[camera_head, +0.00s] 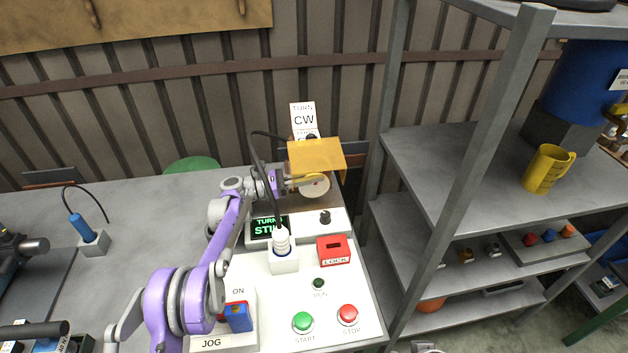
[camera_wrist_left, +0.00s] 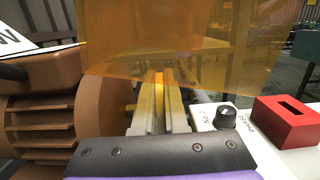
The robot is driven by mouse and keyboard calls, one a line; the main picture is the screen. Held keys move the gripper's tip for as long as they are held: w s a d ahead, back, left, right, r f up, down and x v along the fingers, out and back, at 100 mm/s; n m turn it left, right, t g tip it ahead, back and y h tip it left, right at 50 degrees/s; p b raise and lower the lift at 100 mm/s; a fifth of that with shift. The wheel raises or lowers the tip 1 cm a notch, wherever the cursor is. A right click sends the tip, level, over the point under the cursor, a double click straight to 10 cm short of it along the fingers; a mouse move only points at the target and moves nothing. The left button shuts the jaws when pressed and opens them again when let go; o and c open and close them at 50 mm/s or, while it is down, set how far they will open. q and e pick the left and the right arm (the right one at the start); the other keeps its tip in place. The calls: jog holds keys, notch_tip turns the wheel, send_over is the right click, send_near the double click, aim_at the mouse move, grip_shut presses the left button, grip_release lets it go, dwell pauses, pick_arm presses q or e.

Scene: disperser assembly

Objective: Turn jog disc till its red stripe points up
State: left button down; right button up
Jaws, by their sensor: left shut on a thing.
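The jog disc (camera_head: 316,187) is a pale round disc below an amber see-through guard (camera_head: 316,155), at the back of the machine panel. I cannot make out its red stripe. My left gripper (camera_head: 291,181) reaches in at the disc's left side, under the guard. In the left wrist view its two fingers (camera_wrist_left: 164,100) are close together, shut on a thin part seen through the amber guard. This appears to be the disc, mostly hidden by the fingers.
A white sign reading "TURN CW" (camera_head: 304,119) stands behind the guard. A green-lit display (camera_head: 268,228), a black knob (camera_head: 325,217), a red LOCK block (camera_head: 333,250) and a corded plug (camera_head: 282,243) are close by. A brown ribbed motor (camera_wrist_left: 40,120) fills the wrist view's left.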

pick_arm(q)
jog(key=c, duration=1)
grip_release()
jog(key=shift+o, duration=0.2)
